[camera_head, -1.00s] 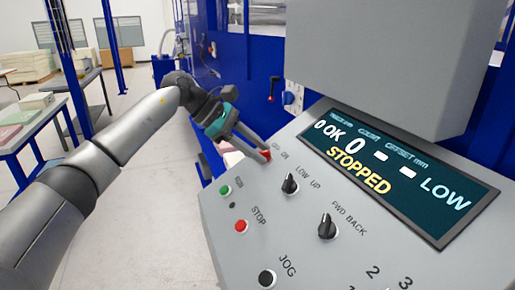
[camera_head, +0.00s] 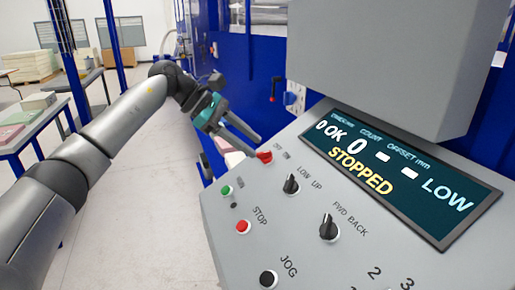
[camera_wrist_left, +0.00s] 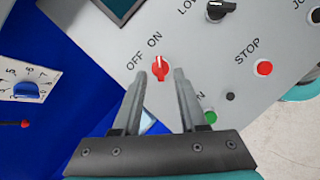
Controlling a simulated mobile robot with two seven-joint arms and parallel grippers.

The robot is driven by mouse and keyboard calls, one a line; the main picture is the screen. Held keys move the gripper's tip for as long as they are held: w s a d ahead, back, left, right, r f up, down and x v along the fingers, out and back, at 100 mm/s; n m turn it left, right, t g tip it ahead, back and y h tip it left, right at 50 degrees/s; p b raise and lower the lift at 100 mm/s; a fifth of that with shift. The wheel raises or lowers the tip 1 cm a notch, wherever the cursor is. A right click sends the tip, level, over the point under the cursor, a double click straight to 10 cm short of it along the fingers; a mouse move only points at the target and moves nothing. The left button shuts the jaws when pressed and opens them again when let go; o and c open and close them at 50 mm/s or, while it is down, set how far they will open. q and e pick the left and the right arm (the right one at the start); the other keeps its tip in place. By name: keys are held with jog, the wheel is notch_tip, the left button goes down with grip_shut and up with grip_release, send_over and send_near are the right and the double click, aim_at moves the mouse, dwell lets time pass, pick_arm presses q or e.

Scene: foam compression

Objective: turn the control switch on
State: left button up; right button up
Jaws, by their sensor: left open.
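The control switch is a small red knob (camera_head: 265,156) at the upper left of the grey sloped panel (camera_head: 300,245), beside the OFF and ON labels. The wrist view shows this red knob (camera_wrist_left: 160,68) with a pale line on its ridge; I cannot tell for sure which label it points to. My left gripper (camera_head: 256,147) is open and empty, its tips just left of the knob in the head view. In the wrist view the two fingertips (camera_wrist_left: 159,73) appear on either side of the knob, with no visible contact. My right gripper is not in view.
The panel also has a green button (camera_head: 226,191), a red STOP button (camera_head: 243,227), a LOW/UP selector (camera_head: 291,184) and a FWD/BACK selector (camera_head: 328,228). The display (camera_head: 395,180) reads STOPPED. A grey housing (camera_head: 385,60) overhangs the panel. Open floor lies left.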

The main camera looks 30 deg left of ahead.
pick_arm(q)
jog(key=p+v, duration=0.1)
jog(key=v, duration=1.1)
jog(key=shift+a, duration=0.1)
